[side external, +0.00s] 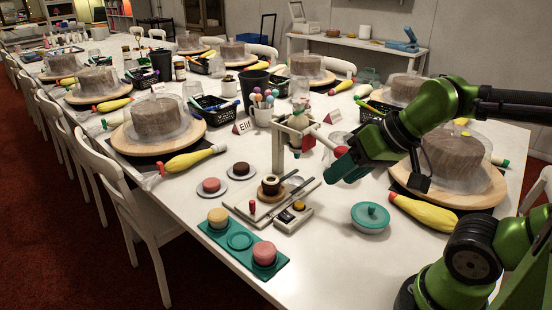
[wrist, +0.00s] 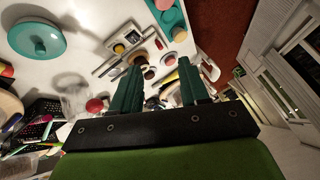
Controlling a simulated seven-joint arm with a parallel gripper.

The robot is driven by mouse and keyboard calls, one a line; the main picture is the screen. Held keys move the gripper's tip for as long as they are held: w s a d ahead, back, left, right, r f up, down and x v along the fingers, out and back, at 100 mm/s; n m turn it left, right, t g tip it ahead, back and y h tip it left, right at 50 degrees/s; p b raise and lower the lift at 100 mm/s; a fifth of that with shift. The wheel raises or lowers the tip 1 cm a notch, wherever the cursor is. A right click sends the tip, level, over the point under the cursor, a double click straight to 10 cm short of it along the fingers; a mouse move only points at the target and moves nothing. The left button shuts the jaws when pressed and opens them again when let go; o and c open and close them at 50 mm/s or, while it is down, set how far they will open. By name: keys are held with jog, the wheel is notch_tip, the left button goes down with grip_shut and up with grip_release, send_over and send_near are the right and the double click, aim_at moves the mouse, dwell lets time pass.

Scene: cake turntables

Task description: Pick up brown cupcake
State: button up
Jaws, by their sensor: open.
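A dark brown cupcake (side external: 241,169) sits on a small saucer left of the wooden stand. In the wrist view a dark round shape between my fingers (wrist: 150,73) looks like it, small and partly hidden. Another brown, cream-topped piece (side external: 271,184) sits in a wooden holder on the board under the stand. A pink cupcake (side external: 211,185) lies on its own saucer to the left. My gripper (side external: 345,168) is open and empty, above the table, right of the stand and apart from the cupcakes. Its two teal fingers (wrist: 160,72) are spread in the wrist view.
A teal tray (side external: 240,241) holds a yellow and a pink cupcake at the front. A teal lidded bowl (side external: 370,217) stands below my gripper. The pale stand (side external: 278,150) rises beside the cupcakes. Cakes on wooden turntables and yellow piping bags (side external: 190,160) crowd the table behind.

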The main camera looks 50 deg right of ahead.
jog(key=o, duration=0.8)
jog(key=g+h, duration=0.3)
send_near(271, 181)
jog(key=x, duration=0.4)
jog(key=shift+s+a+f, duration=0.1)
jog(key=shift+s+a, duration=0.15)
jog(key=shift+a, duration=0.1)
jog(key=shift+w+d+x, duration=0.1)
jog(key=shift+d+x, duration=0.05)
jog(key=shift+x, duration=1.15)
jog(key=shift+w+d+x, duration=0.15)
jog(key=shift+d+x, duration=0.05)
jog(key=shift+x, duration=1.1)
